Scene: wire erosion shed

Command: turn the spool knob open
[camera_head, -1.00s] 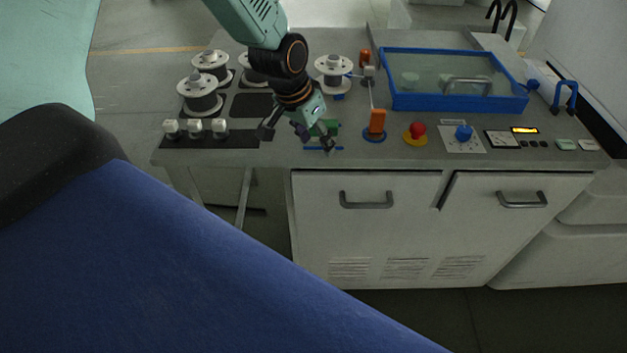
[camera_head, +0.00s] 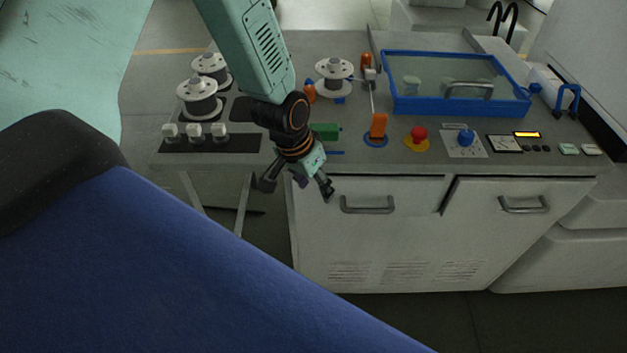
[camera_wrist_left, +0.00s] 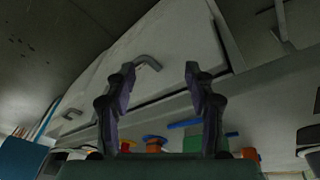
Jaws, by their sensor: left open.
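No knob is marked as the spool knob, and I cannot tell which one it is. A white spool (camera_head: 334,75) stands at the back middle of the bench, with a small orange part (camera_head: 309,92) at its left. More spools (camera_head: 199,98) stand at the left. A blue knob (camera_head: 465,137) sits on a pale plate at the right. My left gripper (camera_head: 298,188) is open and empty in front of the bench's front edge, apart from the spools and knobs. In the left wrist view its fingers (camera_wrist_left: 160,72) are spread, with the cabinet front beyond.
A blue-framed tank (camera_head: 400,104) stands at the back right of the grey bench. A red button (camera_head: 418,134), an orange upright part (camera_head: 378,126), a green block (camera_head: 324,131) and three pale blocks (camera_head: 194,130) stand near the front. Drawer handles (camera_head: 367,205) stick out below.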

